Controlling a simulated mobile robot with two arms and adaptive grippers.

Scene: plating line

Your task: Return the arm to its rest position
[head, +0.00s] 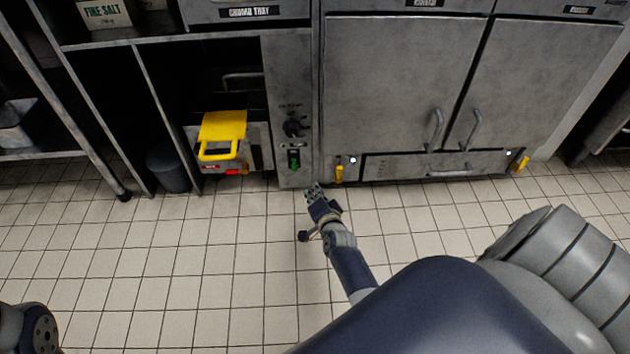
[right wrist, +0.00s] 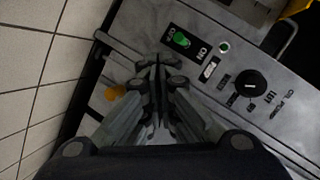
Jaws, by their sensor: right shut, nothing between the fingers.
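My right gripper (head: 315,194) is shut and empty. In the head view it reaches forward over the floor, low in front of the grey metal units. In the right wrist view its closed fingers (right wrist: 158,75) point toward a control panel (right wrist: 215,60) with a lit green switch (right wrist: 182,39) and a black knob (right wrist: 250,84). I cannot tell whether the fingertips touch the panel. The same green switch (head: 294,158) and knob (head: 292,128) show in the head view, just above the gripper. Part of my left arm shows at the lower left, but its gripper is out of view.
Steel cabinet doors (head: 400,85) with handles stand to the right. A dark bin (head: 168,170) is under the counter at the left. The tiled floor (head: 215,265) is clear.

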